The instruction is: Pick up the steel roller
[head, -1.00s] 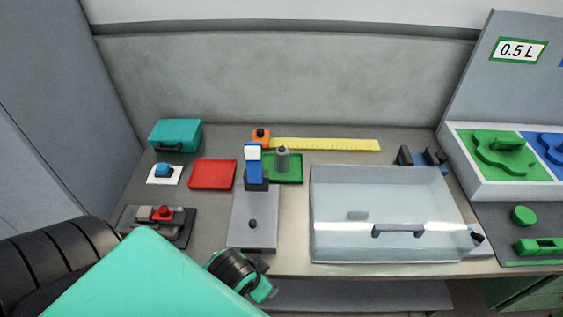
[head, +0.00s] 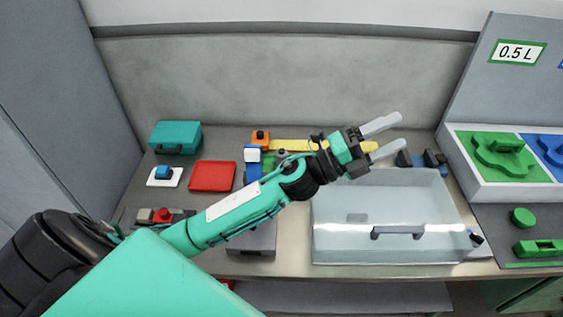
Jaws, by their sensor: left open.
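The steel roller (head: 282,154) is a small grey upright cylinder on the green tray at the middle back of the bench. Only its top shows in the head view; my left forearm hides the rest of it and most of the tray. My left gripper (head: 401,132) is open and empty. It is raised over the back of the bench, well to the right of the roller, with its two pale fingers spread and pointing right. My right gripper is not in view.
A clear lidded box (head: 340,245) fills the middle right of the bench. A yellow ruler (head: 288,145) lies behind the arm. A red tray (head: 212,176) and a teal case (head: 175,136) are at left. A blue and white upright device (head: 253,163) stands just left of the roller.

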